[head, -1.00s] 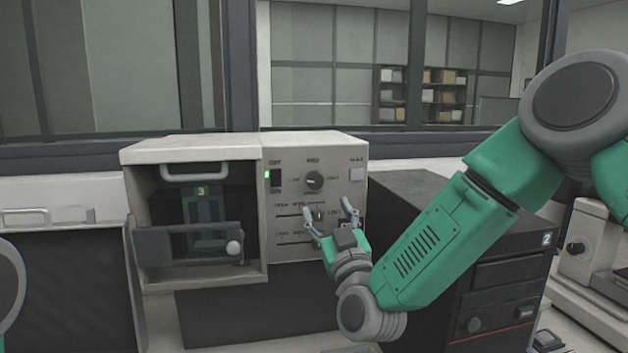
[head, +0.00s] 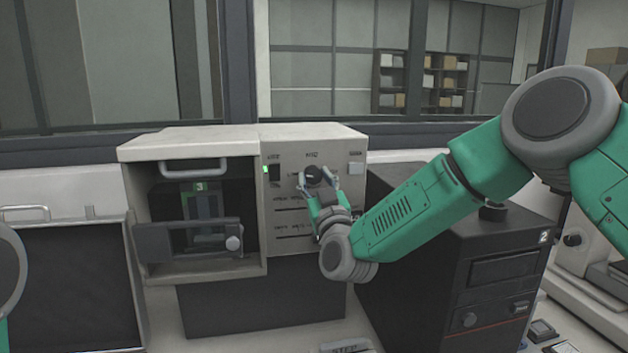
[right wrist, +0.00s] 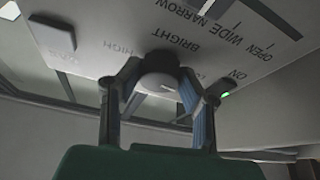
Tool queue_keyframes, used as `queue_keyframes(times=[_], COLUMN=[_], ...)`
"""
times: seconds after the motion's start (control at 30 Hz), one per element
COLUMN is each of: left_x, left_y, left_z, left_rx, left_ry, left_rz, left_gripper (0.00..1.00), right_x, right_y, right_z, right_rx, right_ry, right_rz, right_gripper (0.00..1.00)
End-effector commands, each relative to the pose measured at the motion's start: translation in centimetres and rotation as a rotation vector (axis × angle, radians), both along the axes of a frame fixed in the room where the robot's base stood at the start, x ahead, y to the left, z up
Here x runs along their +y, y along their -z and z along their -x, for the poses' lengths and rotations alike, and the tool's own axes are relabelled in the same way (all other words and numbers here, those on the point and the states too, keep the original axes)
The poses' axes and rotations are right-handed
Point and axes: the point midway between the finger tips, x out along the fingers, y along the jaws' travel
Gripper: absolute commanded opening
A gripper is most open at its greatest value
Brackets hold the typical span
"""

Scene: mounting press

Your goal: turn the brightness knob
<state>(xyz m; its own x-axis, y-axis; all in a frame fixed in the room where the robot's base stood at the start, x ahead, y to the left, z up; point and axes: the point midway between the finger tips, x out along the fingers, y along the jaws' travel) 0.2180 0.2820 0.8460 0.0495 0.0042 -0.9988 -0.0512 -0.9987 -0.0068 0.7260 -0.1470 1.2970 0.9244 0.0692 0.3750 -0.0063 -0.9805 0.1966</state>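The brightness knob (head: 313,175) is a dark round knob on the upper front panel of the pale press box (head: 349,210). My right gripper (head: 318,176) is at this knob, with one finger on each side of it. In the right wrist view the knob (right wrist: 160,76) sits between the fingertips of the gripper (right wrist: 160,80), near the word BRIGHT. The fingers are spread; whether they touch the knob cannot be told. My left gripper is out of view; only a piece of my left arm shows at the left edge.
A lit green switch (head: 266,170) is left of the knob, and a pale button (head: 356,169) is right of it. Slider slots lie below. An open bay (head: 160,220) with a handled door is on the left. A black cabinet (head: 450,250) stands close on the right, under my right arm.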

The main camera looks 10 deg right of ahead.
Motion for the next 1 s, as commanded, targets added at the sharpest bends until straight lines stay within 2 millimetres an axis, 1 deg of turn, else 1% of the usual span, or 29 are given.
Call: queue_keyframes(times=[0.27, 0.47, 0.67, 1.0], left_x=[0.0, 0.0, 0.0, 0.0], left_y=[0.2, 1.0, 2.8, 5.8], left_z=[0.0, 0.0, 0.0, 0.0], left_rx=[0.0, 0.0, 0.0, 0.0], left_ry=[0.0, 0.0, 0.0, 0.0], left_rz=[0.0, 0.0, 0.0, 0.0], left_gripper=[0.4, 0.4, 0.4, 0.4], right_x=[0.2, 0.2, 0.3, 0.4], right_y=[0.1, 0.3, 0.5, 0.5], right_z=[0.0, 0.1, 0.1, 0.0], right_rx=[0.001, -0.001, 0.0, -0.001], right_ry=[-0.003, -0.004, -0.004, -0.002], right_rz=[-0.008, -0.069, -0.202, -0.519], right_gripper=[0.04, 0.04, 0.04, 0.04])
